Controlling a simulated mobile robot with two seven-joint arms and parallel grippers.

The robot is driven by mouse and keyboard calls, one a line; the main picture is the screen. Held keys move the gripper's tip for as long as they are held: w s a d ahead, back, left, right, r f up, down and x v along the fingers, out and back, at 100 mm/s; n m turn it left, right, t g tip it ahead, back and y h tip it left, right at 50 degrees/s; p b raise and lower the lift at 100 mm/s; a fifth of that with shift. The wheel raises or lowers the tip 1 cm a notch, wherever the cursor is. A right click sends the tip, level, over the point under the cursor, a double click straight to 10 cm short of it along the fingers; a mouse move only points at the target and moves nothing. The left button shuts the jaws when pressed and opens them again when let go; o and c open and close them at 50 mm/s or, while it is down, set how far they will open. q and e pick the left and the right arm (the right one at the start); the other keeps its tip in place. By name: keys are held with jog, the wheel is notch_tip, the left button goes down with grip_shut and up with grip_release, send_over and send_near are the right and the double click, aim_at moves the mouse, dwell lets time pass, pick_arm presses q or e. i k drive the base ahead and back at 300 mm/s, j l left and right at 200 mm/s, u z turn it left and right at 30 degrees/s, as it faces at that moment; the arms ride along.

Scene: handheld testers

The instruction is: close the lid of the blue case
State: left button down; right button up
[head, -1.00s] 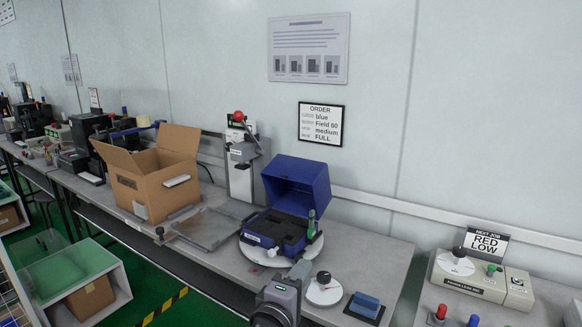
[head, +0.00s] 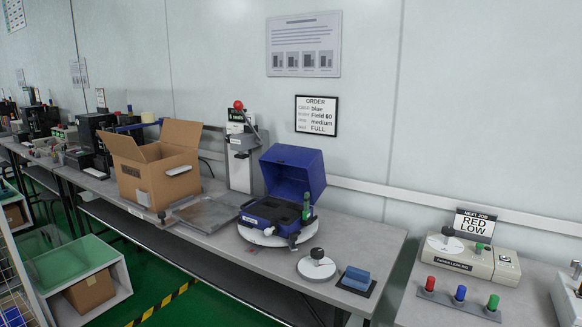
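The blue case (head: 268,212) sits on a round white turntable (head: 250,236) on the grey bench. Its lid (head: 292,172) stands open, raised at the back of the case. The base holds a dark insert with recesses. A green upright piece (head: 306,206) stands at the right side of the case. Neither of my grippers shows in the head view now.
An open cardboard box (head: 155,175) and a flat grey tray (head: 205,213) stand left of the case, with a red-knobbed press (head: 240,150) behind. A black-knobbed white disc (head: 316,266) and a blue block (head: 356,279) lie to the right.

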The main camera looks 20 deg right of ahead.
aim_at(289, 172)
jog(key=j+z, duration=0.1)
jog(key=z, duration=0.95)
jog(key=j+z, duration=0.8)
jog(key=k+j+z, duration=0.1)
jog(key=j+z, duration=0.35)
jog(key=j, duration=0.2)
jog(key=k+j+z, duration=0.1)
jog(key=j, duration=0.25)
jog(key=k+j+z, duration=0.1)
jog(key=j, duration=0.3)
